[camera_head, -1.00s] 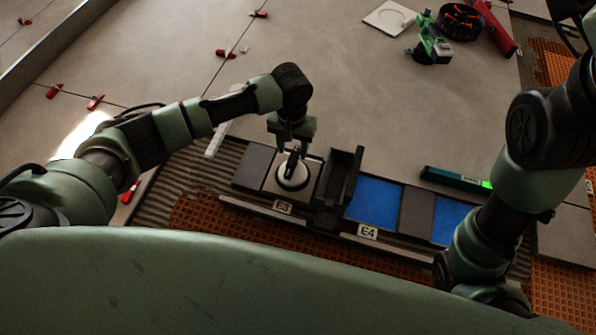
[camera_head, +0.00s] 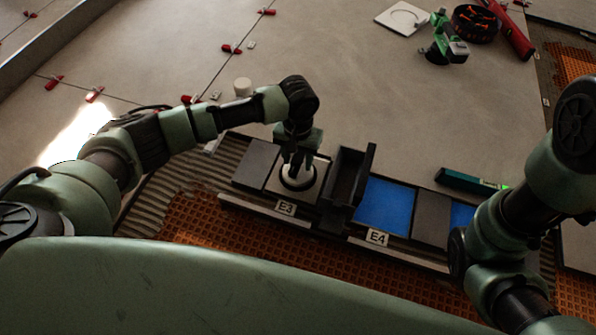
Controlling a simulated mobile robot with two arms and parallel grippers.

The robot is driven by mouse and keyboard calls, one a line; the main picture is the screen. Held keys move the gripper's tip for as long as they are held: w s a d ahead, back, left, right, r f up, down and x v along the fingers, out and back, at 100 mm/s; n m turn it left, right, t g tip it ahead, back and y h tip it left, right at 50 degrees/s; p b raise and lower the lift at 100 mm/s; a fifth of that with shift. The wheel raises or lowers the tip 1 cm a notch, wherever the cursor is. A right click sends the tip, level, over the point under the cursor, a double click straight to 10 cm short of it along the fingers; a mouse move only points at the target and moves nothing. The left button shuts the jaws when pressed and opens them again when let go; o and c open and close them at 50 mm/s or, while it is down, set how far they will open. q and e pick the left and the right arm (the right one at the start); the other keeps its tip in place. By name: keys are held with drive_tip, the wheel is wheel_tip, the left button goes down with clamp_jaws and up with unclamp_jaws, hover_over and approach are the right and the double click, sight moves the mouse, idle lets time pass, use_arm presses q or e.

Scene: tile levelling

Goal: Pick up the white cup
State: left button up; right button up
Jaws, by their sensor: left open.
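A small white cup (camera_head: 243,87) stands on the grey floor just beyond my left forearm, whose upper edge is close to its base in the picture. My left gripper (camera_head: 297,165) points down over the plate marked E3 and is open. Below its fingers is a round white piece (camera_head: 298,185) with a dark middle, partly hidden by the fingers; I cannot tell whether they touch it. My right arm shows at the right edge, but its gripper is out of view.
A dark open box (camera_head: 348,180) stands right of the plate, beside a blue panel (camera_head: 386,205). A green-ended level (camera_head: 470,181) lies further right. Red clips (camera_head: 231,48) mark floor seams. A green tool (camera_head: 440,45) stands far back. The middle floor is clear.

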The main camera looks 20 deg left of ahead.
use_arm(q)
clamp_jaws()
drive_tip(key=shift+r, duration=0.1)
drive_tip(key=shift+r, duration=0.15)
